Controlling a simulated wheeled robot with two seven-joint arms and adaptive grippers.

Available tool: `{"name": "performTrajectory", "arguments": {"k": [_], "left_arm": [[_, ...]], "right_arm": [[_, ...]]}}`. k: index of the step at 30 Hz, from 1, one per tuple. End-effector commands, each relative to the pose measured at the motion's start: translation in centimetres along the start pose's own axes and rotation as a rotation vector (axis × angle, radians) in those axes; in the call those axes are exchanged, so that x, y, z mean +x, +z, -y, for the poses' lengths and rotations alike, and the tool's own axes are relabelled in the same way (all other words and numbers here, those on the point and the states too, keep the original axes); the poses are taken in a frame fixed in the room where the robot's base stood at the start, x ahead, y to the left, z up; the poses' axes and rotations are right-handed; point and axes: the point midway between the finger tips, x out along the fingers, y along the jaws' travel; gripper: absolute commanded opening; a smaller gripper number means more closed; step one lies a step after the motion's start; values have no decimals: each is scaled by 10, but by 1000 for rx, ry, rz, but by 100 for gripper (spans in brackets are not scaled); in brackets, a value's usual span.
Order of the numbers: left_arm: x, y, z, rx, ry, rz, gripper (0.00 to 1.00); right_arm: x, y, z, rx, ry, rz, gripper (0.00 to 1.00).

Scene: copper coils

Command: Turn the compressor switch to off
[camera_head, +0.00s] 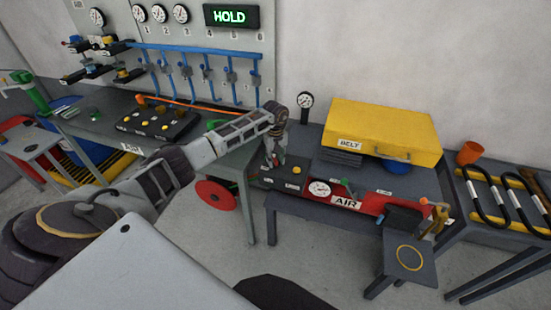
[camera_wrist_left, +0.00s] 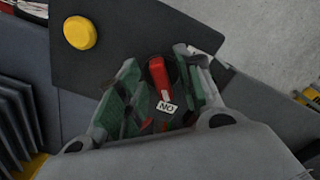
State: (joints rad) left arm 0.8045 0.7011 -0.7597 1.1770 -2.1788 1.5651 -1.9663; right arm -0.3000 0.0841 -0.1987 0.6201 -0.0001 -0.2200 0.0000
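The compressor switch, a red lever (camera_wrist_left: 160,78), shows in the left wrist view on a dark panel (camera_wrist_left: 125,30), beside a small white label (camera_wrist_left: 167,106) bearing the letters O and N. My left gripper (camera_wrist_left: 163,95) has its green-padded fingers on either side of the lever, with a gap visible between them; whether either touches it is unclear. In the head view my left gripper (camera_head: 272,158) is over the dark panel (camera_head: 283,183) at the left end of the red AIR unit (camera_head: 372,203), and hides the lever there. My right gripper is not in view.
A yellow button (camera_head: 296,170) sits on the panel right beside the gripper. A table with a button box (camera_head: 158,122) and blue pipes (camera_head: 195,72) lies to the left.

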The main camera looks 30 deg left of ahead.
Motion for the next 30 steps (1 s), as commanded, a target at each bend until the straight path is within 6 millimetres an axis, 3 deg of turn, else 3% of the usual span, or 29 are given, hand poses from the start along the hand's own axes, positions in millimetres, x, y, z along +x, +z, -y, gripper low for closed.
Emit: {"name": "performTrajectory", "arguments": {"k": [8, 16, 30], "left_arm": [[1, 0, 0, 0, 0, 0, 36], [1, 0, 0, 1, 0, 0, 1], [1, 0, 0, -32, -1, -1, 0]], "right_arm": [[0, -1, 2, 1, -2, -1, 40], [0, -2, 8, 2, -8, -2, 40], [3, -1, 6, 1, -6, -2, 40]]}}
